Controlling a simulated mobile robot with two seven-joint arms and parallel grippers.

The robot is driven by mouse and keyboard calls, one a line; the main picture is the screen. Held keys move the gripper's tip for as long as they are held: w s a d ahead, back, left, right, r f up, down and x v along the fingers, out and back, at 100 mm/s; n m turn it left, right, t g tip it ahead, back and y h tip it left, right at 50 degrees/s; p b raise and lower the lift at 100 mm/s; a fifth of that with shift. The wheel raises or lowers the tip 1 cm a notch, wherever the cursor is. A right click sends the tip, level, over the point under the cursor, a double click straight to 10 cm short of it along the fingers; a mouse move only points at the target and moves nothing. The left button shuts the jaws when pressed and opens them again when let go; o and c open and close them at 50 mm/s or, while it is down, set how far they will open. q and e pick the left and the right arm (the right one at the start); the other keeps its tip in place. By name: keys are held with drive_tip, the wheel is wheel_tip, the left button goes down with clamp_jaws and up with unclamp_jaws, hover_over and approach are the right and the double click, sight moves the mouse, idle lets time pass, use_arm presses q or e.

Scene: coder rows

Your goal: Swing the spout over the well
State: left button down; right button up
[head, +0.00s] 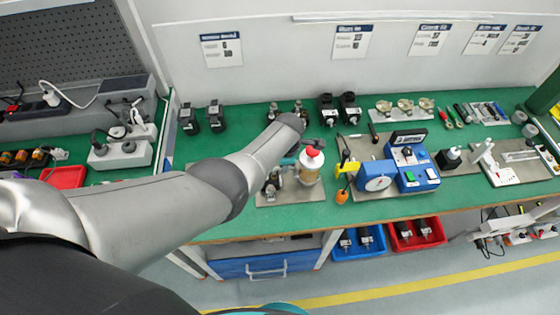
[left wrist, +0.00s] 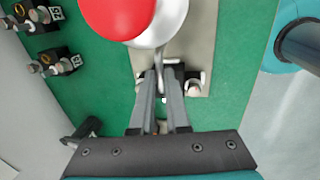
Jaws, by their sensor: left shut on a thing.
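A pale dispenser bottle with a red top (head: 310,166) stands upright on a grey plate on the green bench. In the left wrist view its red top (left wrist: 117,14) and pale body show from above. A thin grey spout (left wrist: 168,48) reaches from it towards my left gripper (left wrist: 162,78), which is shut on it. In the head view the left gripper (head: 292,161) is beside the bottle, its tips hard to make out. A small dark and metal fixture (head: 272,184) stands left of the bottle on the plate; I cannot tell where its well lies. My right gripper is not in view.
A blue machine (head: 376,175) stands right of the bottle, with an orange-tipped tool (head: 342,196) between. Dark metal parts (head: 215,115) stand along the back. Bare green bench lies in front of the plate.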

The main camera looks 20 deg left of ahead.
use_arm(q)
drive_tip(key=shift+s, duration=0.15)
idle(0.3)
drive_tip(key=c, duration=0.9)
unclamp_jaws()
drive_tip(key=shift+r, duration=0.1)
drive_tip(key=shift+s+d+r+p, duration=0.2)
drive_tip(key=shift+s+r+p, duration=0.55)
drive_tip(key=shift+r, duration=1.7)
drive_tip(key=shift+s+d+r+p, duration=0.1)
drive_tip(key=shift+d+r+p, duration=0.1)
drive_tip(key=shift+r+p, duration=1.7)
drive_tip(key=shift+s+d+r+p, duration=0.2)
drive_tip(key=shift+s+r+p, duration=0.25)
drive_tip(key=shift+r, duration=2.55)
